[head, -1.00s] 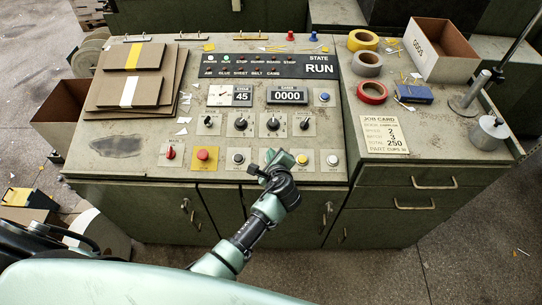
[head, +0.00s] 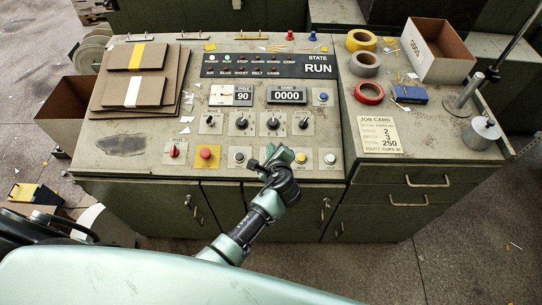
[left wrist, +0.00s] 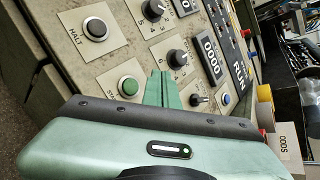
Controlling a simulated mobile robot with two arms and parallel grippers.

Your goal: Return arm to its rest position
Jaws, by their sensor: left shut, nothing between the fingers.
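My left arm reaches up from the bottom of the head view. Its gripper (head: 281,156) is in front of the lower button row of the sloping control panel (head: 130,150). In the left wrist view the two green fingers (left wrist: 162,88) are together with nothing between them. They are near a green button (left wrist: 129,88); a grey button labelled HALT (left wrist: 95,29) is farther up. I cannot tell whether the fingertips touch the panel. The gripper hides part of the button row. The state sign (head: 318,68) reads RUN and the cycle display reads 90. My right gripper is not in view.
Cardboard sheets (head: 113,101) lie on the panel's left. Tape rolls (head: 369,92), an open box (head: 432,52), a blue block (head: 410,94) and a metal stand (head: 481,132) occupy the right top.

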